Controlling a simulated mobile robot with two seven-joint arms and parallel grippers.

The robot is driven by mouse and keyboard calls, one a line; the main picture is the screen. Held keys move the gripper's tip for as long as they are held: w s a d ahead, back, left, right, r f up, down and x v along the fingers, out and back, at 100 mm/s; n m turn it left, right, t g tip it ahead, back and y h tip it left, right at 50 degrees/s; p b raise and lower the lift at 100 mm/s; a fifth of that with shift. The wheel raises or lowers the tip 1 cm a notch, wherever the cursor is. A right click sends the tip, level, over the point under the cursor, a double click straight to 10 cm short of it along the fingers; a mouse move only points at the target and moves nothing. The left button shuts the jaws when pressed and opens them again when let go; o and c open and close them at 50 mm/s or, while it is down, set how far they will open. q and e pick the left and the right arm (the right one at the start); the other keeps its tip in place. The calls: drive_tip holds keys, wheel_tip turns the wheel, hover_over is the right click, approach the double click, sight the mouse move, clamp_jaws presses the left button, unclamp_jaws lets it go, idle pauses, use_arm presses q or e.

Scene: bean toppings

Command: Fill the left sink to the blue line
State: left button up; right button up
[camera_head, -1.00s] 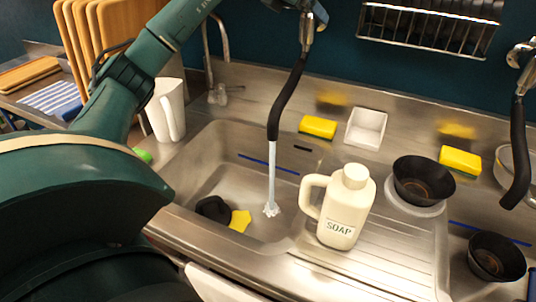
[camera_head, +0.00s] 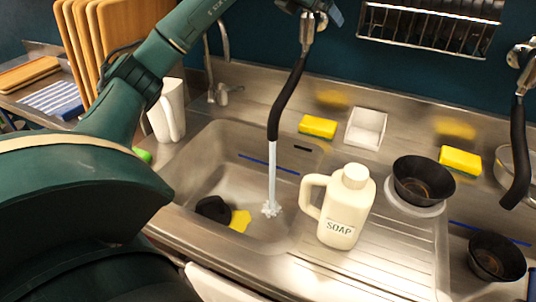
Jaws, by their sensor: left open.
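The left sink (camera_head: 213,160) is a steel basin with a blue line (camera_head: 268,165) along its back wall. A stream of water (camera_head: 272,188) runs from the black hose spout (camera_head: 288,98) and splashes on the basin floor. The blue line shows clear of water; the water's depth is hard to tell. A black round object (camera_head: 213,208) and a yellow piece (camera_head: 240,220) lie at the bottom, near the front left. My left gripper (camera_head: 334,14) is open at the top edge, beside the tap's upper fitting, and partly cut off. My right gripper is out of view.
A white soap jug (camera_head: 345,210) stands right of the sink on the ribbed drainer. Black bowls (camera_head: 425,182), yellow sponges (camera_head: 318,126) and a white dish (camera_head: 366,128) are around it. A white pitcher (camera_head: 168,110) stands at left. A second black spout (camera_head: 517,150) hangs at right.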

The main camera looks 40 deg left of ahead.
use_arm(q)
drive_tip(key=v, duration=0.8)
drive_tip(key=shift+d+r+p, duration=0.3)
drive_tip(key=shift+d+p, duration=0.05)
drive_tip(key=shift+d, duration=0.15)
drive_tip(key=shift+c, duration=0.2)
